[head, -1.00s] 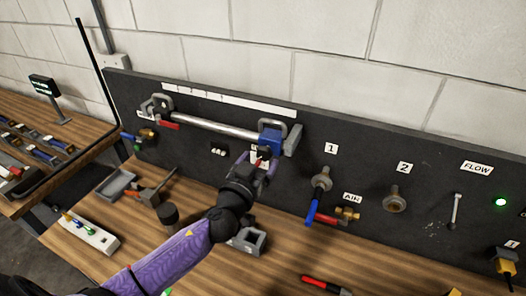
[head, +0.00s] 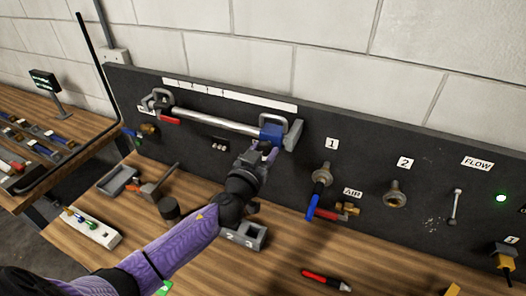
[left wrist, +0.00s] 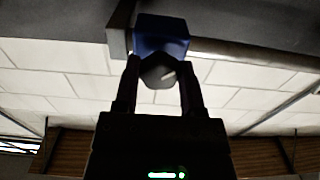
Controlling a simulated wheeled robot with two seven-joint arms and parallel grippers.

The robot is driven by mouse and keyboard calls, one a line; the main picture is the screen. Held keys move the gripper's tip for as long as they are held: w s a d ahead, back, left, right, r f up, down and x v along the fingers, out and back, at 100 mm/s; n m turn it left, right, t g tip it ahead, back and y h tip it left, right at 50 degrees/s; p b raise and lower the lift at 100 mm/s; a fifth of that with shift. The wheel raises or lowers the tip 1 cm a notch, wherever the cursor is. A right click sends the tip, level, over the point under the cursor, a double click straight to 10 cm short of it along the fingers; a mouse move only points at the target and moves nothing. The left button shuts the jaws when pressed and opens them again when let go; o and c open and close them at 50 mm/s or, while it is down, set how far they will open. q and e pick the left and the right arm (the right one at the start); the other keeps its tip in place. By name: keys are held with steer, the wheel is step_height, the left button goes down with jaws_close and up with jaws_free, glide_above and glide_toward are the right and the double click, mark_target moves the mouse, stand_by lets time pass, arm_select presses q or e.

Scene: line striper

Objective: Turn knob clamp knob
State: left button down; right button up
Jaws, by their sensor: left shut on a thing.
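The knob clamp is a blue block (head: 271,133) at the right end of a silver rail (head: 218,124) on the dark panel. It also shows in the left wrist view (left wrist: 162,36). Its grey knob (left wrist: 158,72) sticks out below the block, between my fingers. My left gripper (left wrist: 158,84) is shut on this knob from below, with a finger on each side. In the head view the left gripper (head: 264,152) sits just under the blue block and hides the knob. My right gripper is not in view.
To the right, the panel carries a valve with a blue handle (head: 314,205), a second fitting (head: 395,195) and a green light (head: 501,198).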

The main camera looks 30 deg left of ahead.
arm_select(q)
steer(key=m, duration=0.5)
steer(key=shift+m, duration=0.3)
steer(key=m, duration=0.3)
steer(key=shift+a+m, duration=0.1)
steer(key=shift+m, duration=0.3)
steer(key=m, duration=0.3)
steer(key=shift+m, duration=0.3)
steer(key=m, duration=0.3)
steer(key=shift+r+m, duration=0.1)
steer(key=shift+m, duration=0.2)
steer(key=m, duration=0.3)
steer(key=shift+m, duration=0.3)
steer(key=m+p, duration=0.1)
steer(key=m, duration=0.5)
steer(key=shift+m, duration=0.4)
